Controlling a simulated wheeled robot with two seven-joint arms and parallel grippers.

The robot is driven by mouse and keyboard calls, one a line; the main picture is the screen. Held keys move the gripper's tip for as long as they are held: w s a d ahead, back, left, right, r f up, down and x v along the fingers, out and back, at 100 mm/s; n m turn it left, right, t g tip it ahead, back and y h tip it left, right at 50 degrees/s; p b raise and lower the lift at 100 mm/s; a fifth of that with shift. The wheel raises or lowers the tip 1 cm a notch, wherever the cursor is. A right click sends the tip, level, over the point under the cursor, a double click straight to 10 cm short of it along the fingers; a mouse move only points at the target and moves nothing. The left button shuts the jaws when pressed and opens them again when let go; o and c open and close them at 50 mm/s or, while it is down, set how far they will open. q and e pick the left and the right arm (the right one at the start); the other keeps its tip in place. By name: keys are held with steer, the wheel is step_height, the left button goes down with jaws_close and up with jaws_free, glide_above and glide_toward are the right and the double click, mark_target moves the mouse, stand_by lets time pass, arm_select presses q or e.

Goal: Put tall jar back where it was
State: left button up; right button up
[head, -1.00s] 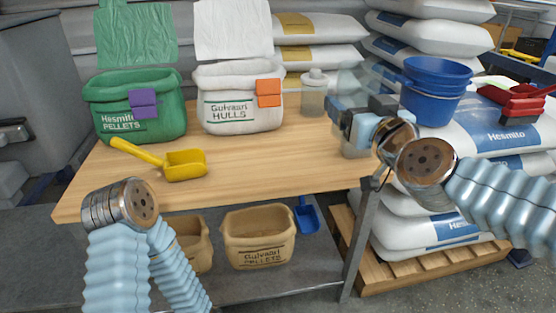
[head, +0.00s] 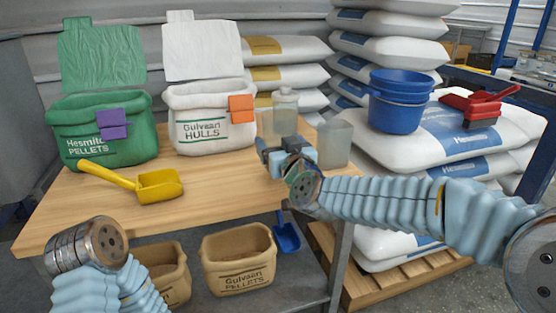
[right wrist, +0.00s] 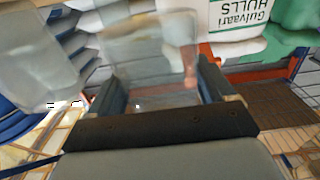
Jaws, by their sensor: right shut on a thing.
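My right gripper (head: 287,150) is shut on a clear, see-through tall jar (head: 266,122) over the right part of the table. The right wrist view shows the held jar (right wrist: 150,60) between the two fingers. I cannot tell whether the held jar's base touches the table. Another clear jar (head: 334,145) stands at the table's right edge, just right of the gripper. My left arm's metal wrist shows at lower left in the head view; its gripper does not show.
On the wooden table (head: 225,195) stand a green pellets bag (head: 100,150), a white hulls bag (head: 205,105) and a yellow scoop (head: 158,186). Tan bins (head: 240,257) and a blue scoop (head: 286,235) are below. Stacked sacks and blue buckets (head: 398,105) stand right.

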steer(key=shift+w+a+f+b, duration=0.15)
steer(key=shift+f+b, duration=0.3)
steer(key=shift+f, duration=1.25)
steer(key=shift+f, duration=0.1)
steer(key=shift+f, duration=0.15)
steer(key=o, duration=1.1)
steer(key=shift+o, duration=0.2)
steer(key=shift+r, duration=0.25)
steer(key=v, duration=1.2)
